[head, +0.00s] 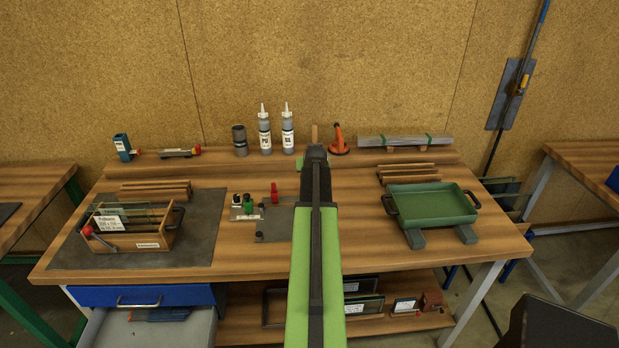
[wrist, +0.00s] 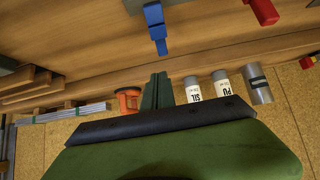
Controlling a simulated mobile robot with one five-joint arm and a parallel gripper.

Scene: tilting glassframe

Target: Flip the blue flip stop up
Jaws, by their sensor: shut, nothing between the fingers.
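The blue flip stop (wrist: 155,27) shows at the top middle of the wrist view, by the edge of a dark grey plate (wrist: 180,3). Its narrower end points toward the bottom of that picture, over the wood; I cannot tell how far it is tilted. In the head view my arm hides it. My gripper (wrist: 158,76) has its dark green fingers shut and empty. They appear below the flip stop in the wrist view, with a visible gap between them. In the head view my gripper (head: 316,152) points toward the back shelf.
A red lever (head: 274,193) stands on the plate left of my arm. On the back shelf are two bottles (head: 287,135), a dark cylinder (head: 239,141) and an orange suction lifter (head: 338,142). A green tray (head: 432,207) stands right, a wooden glass rack (head: 150,238) left.

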